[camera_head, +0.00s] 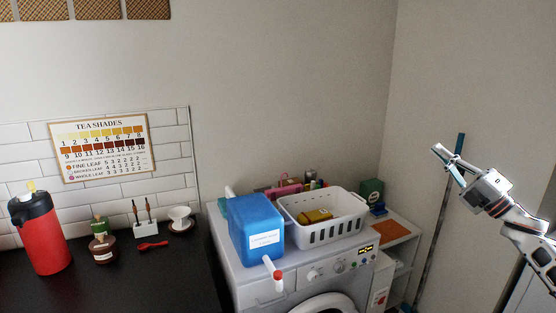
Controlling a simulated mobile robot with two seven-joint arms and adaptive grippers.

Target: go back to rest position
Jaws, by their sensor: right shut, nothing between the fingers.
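My right gripper (441,153) is raised in the air at the right of the head view, in front of the right wall. Its arm comes in from the right edge. The gripper is shut with nothing between its fingers, and it points up and to the left. It is well apart from the washing machine and the things on it. My left gripper and left arm are not in view. No gas hob shows in this view.
A washing machine (310,275) carries a blue canister (256,222) and a white basket (335,232). A dark pole (433,235) leans near the right wall, behind my right gripper. A red flask (44,240) stands on the black counter (150,285) at left.

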